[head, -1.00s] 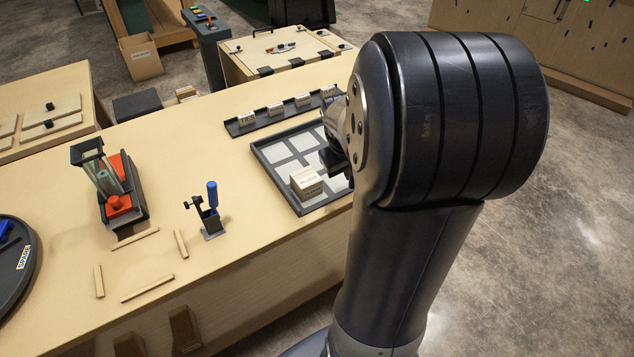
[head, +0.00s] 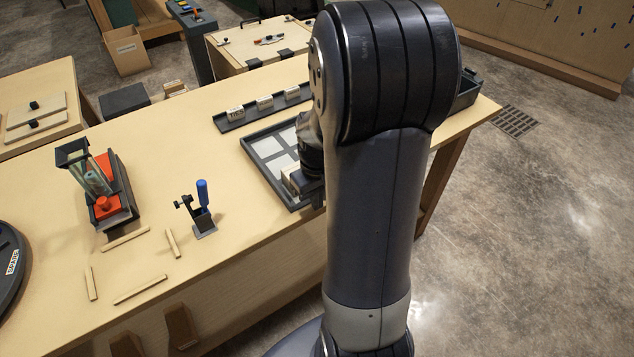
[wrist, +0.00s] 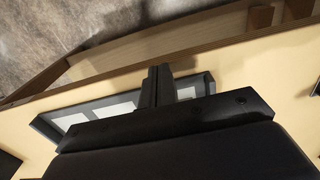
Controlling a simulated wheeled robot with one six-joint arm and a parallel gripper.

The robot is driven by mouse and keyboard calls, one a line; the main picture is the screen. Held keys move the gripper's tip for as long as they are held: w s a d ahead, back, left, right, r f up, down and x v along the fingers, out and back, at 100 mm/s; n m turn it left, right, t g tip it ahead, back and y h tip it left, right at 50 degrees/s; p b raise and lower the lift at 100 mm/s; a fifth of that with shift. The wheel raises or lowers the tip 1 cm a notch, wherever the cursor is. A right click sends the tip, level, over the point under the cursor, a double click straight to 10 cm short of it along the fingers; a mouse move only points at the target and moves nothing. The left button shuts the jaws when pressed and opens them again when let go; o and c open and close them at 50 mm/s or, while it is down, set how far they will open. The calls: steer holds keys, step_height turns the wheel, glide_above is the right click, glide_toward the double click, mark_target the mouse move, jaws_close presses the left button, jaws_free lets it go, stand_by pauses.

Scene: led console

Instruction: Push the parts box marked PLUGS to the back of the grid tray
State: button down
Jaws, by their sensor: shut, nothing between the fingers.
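The grey grid tray (head: 255,158) with pale cells lies on the bench, partly hidden by my arm in the head view. A small cardboard box (head: 291,178) stands in the tray's near-left part. Its right side and marking are hidden behind my gripper. My gripper (head: 313,191) is low at the tray's near side, right beside the box; I cannot tell whether they touch. In the wrist view the shut fingers (wrist: 154,74) show over the tray (wrist: 42,124), with nothing between them. The box cannot be made out there.
Behind the tray, a dark rail (head: 232,124) holds several small boxes (head: 264,103). To the left stand a clamp with a blue handle (head: 203,208) and a red-and-black fixture (head: 103,188). Loose wooden strips (head: 140,290) lie nearby. Bare bench top lies between clamp and tray.

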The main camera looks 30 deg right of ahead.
steer(key=shift+w+r+p, duration=0.15)
steer(key=shift+w+p, duration=0.25)
steer(key=shift+w, duration=1.6)
